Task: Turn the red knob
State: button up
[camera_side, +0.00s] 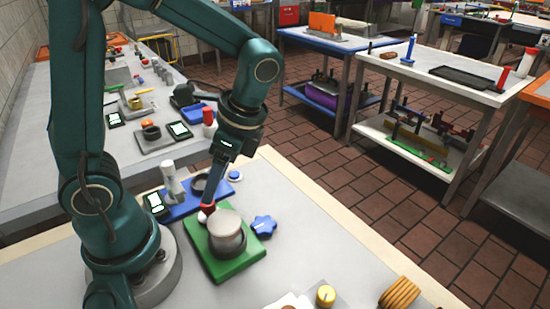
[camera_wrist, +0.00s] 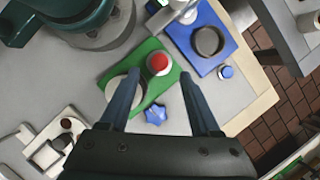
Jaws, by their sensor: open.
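The red knob (camera_wrist: 158,63) is round and stands at one end of a green board (camera_wrist: 150,48). In the side view only part of the red knob (camera_side: 206,212) shows beside my fingers, next to a pale round pot (camera_side: 227,236) on the green board (camera_side: 230,268). My gripper (camera_wrist: 159,78) is open, and the red knob appears between its two fingers in the wrist view. In the side view my gripper (camera_side: 212,200) points down at the knob. I cannot tell whether the fingers touch it. The left finger partly hides the pot (camera_wrist: 118,88) in the wrist view.
A blue star-shaped piece (camera_side: 264,225) lies right of the green board. A blue board (camera_side: 182,212) with a dark ring (camera_side: 200,185) is behind it. The table's right side is mostly clear.

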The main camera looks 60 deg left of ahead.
aim_at(209, 210)
jog(key=shift+s+a+f+n+g+h, duration=0.3)
jog(key=shift+f+n+h, duration=0.5)
jog(key=shift+n, duration=1.2)
jog(key=shift+s+a+f+n+g+h, duration=0.1)
jog(key=shift+a+f+n+h, duration=0.5)
jog(key=shift+n, duration=1.4)
jog(key=shift+s+a+f+n+g+h, duration=0.2)
jog(key=shift+f+n+h, duration=0.7)
jog(key=shift+n, duration=1.1)
jog(key=shift+f, duration=0.1)
grip_shut()
